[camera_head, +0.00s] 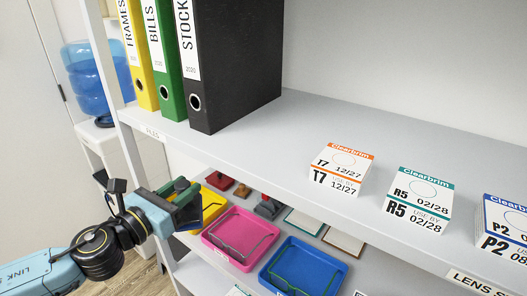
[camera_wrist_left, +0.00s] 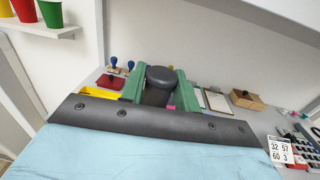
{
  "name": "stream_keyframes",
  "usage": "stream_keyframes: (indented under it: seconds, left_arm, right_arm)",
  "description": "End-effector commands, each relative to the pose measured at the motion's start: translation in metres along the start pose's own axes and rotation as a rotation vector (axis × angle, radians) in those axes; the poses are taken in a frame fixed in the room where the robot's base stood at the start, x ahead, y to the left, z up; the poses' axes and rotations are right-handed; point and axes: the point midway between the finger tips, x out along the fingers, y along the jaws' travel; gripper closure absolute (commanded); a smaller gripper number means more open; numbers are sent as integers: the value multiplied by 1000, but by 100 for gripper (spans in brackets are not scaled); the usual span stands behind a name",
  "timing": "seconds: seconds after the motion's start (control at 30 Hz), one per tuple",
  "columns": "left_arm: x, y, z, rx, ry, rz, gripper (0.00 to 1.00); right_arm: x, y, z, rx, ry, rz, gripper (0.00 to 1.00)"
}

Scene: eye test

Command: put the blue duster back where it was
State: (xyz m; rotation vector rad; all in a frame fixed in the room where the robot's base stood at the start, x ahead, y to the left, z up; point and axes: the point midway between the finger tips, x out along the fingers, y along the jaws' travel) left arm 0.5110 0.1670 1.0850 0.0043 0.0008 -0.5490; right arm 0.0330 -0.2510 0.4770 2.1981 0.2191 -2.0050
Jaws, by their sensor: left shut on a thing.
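My left gripper (camera_head: 187,198) is at the left end of the lower shelf, by the yellow tray (camera_head: 214,204). In the left wrist view its green fingers (camera_wrist_left: 160,88) are shut on a dark grey, round-topped thing (camera_wrist_left: 160,75). Most of that thing is hidden by the fingers and the gripper's front edge. It looks grey rather than blue, so I cannot tell whether it is the blue duster. I see no other thing that is clearly a blue duster. My right gripper is in neither view.
A pink tray (camera_head: 212,236) and a blue tray (camera_head: 266,279), each with glasses, stand right of the gripper. The upper shelf (camera_head: 290,130) holds binders (camera_head: 235,70) and lens boxes (camera_head: 340,170). A wooden box (camera_wrist_left: 247,100) stands farther right.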

Motion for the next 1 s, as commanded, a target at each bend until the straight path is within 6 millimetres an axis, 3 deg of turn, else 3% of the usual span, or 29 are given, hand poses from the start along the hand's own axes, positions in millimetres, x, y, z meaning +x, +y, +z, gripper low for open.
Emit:
stream_keyframes:
  seconds: [0.1,0.43,0.77,0.87,1.0]
  left_arm:
    - [-6,25,12,6,1,-77,100]
    - [-23,60,40,-7,-2,-216,100]
    - [-59,102,91,-2,-4,-364,100]
    - [-68,104,112,-1,-7,-420,100]
    - [-69,86,145,0,-12,-534,100]
  right_arm:
    - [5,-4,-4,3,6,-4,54]
    - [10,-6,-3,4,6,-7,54]
    - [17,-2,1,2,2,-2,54]
    - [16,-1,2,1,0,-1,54]
    - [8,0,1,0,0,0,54]
